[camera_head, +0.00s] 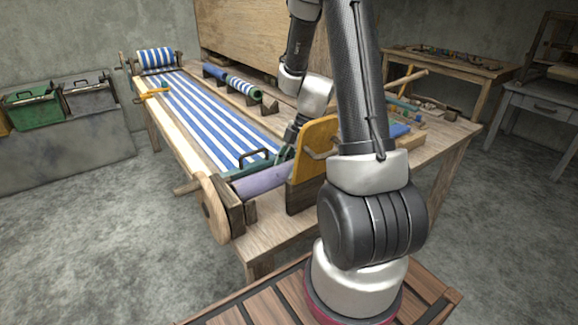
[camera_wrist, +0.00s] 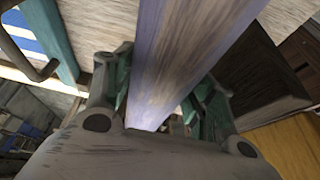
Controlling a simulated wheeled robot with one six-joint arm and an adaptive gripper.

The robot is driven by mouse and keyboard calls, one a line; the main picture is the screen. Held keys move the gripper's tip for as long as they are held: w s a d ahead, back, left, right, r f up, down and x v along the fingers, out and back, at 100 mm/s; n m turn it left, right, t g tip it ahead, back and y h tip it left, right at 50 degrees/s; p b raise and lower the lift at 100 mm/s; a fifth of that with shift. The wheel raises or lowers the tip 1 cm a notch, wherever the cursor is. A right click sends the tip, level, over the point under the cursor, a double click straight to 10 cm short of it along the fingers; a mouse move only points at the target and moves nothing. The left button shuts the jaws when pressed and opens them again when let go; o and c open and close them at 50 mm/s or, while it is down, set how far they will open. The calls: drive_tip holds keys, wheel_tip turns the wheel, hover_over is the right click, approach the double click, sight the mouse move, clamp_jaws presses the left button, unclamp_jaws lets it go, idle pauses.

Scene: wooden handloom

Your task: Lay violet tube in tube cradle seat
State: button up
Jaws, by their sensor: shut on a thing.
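The violet tube (camera_head: 262,182) is at the near end of the loom, between the dark end bracket by the round wooden wheel (camera_head: 213,205) and an upright yellow panel (camera_head: 314,143). In the wrist view the violet tube (camera_wrist: 185,50) runs between the teal-padded fingers of my gripper (camera_wrist: 165,98), which is shut on it. In the head view my gripper (camera_head: 288,152) is mostly hidden by the yellow panel and my arm. Dark cradle blocks (camera_head: 270,107) at the back of the table hold a striped tube (camera_head: 243,87). I cannot tell whether the violet tube touches the brackets.
Blue-and-white striped cloth (camera_head: 205,112) stretches along the loom to a far roll (camera_head: 155,58). A dark handle and teal bar (camera_head: 250,160) lie across its near end. A yellow piece (camera_head: 153,93) sits on the left rail. Small items lie on the table's right part.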

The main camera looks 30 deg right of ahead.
drive_tip(key=o, duration=1.4)
drive_tip(key=shift+c, duration=0.2)
drive_tip(key=v, duration=1.2)
